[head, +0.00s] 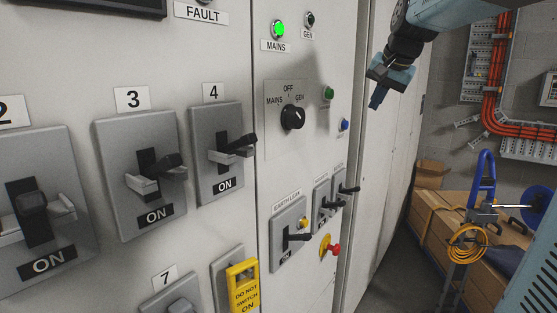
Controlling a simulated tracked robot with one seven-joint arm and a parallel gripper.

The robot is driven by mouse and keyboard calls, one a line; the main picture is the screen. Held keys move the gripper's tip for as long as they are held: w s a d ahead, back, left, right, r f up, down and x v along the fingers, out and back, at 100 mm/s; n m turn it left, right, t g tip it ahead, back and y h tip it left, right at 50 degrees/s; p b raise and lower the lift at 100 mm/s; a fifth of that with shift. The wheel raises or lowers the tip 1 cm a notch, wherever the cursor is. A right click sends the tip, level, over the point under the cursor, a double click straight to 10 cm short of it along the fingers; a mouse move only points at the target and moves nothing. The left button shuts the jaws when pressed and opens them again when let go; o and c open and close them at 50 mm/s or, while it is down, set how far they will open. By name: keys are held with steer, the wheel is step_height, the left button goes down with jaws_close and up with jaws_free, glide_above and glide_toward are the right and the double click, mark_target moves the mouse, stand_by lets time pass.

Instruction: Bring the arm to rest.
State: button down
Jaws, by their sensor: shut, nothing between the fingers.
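My gripper (377,99) is in the upper right of the head view, at the end of my arm, which comes in from the top right. Its fingers are shut with nothing between them and point down. It hangs in front of the right part of the grey cabinet row (384,190), and no contact with the cabinets shows.
Cabinet fronts carry switches 3 (140,175) and 4 (217,150), a black selector knob (292,117), a lit green MAINS lamp (278,29), a yellow tag (243,286) and a red knob (332,249). A blue hand truck (486,170) and wooden crates (440,220) stand at right.

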steer(key=s+a+f+n, duration=0.2)
steer(key=s+f+n, duration=0.1)
steer(key=s+f, duration=0.6)
steer(key=s+a+f+n+g+h, duration=0.1)
steer(key=s+a+f+n, duration=0.2)
steer(key=s+f, duration=0.6)
steer(key=s, duration=0.8)
steer(key=shift+s+a+f+n, duration=0.2)
steer(key=shift+s+f+n, duration=0.1)
steer(key=shift+s+f, duration=0.1)
